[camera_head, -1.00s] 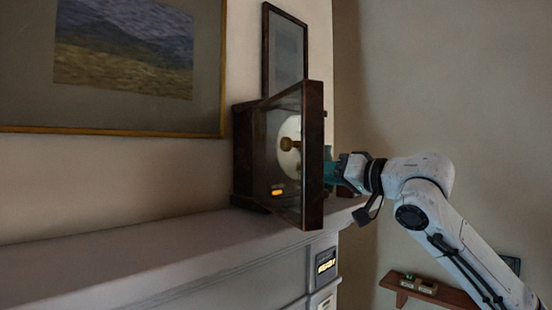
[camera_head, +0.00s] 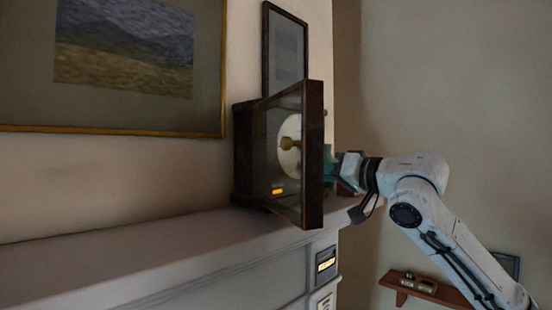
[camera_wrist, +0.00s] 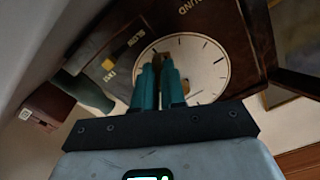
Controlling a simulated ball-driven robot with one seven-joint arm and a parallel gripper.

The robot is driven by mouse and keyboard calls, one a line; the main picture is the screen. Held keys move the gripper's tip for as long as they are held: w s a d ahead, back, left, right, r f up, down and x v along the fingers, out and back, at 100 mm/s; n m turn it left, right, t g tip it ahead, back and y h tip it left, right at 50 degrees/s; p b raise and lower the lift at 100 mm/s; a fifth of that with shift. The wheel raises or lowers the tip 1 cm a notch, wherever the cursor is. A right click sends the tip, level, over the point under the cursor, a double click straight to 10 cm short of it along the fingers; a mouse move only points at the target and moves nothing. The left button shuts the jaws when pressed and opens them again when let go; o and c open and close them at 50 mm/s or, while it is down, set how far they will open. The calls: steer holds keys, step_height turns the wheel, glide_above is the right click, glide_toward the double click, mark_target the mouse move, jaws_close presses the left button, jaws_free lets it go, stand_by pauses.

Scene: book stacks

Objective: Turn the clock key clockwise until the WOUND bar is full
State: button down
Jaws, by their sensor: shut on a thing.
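The dark wooden clock (camera_head: 243,150) stands on the mantel with its glazed door (camera_head: 314,150) swung open toward me. Its pale dial (camera_wrist: 213,72) shows in the wrist view, tilted. In the head view the door frame hides the fingertips. The lettering "WOUND" (camera_wrist: 190,5) is partly cut off at the top of the wrist view, and its bar is not clearly seen there.
A small orange light (camera_head: 278,191) glows low on the clock. The open door stands close to my gripper's left. The mantel (camera_head: 150,255) is bare to the left. A framed landscape (camera_head: 120,60) hangs above, and a small wooden shelf (camera_head: 432,290) is at lower right.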

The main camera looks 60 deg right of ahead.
steer(key=shift+d+m, duration=0.15)
steer(key=shift+m, duration=0.15)
steer(key=shift+m+p, duration=1.4)
steer(key=shift+m, duration=0.1)
steer(key=shift+d+f+m, duration=0.1)
steer(key=shift+f+m, duration=0.05)
steer(key=shift+m, duration=0.15)
steer(key=shift+m+p, duration=0.5)
steer(key=shift+p, duration=0.25)
steer(key=shift+m+p, duration=0.5)
steer(key=shift+p, duration=0.05)
steer(key=shift+m+p, duration=0.8)
steer(key=shift+p, duration=0.15)
steer(key=shift+d+m, duration=0.1)
steer(key=shift+m, duration=0.2)
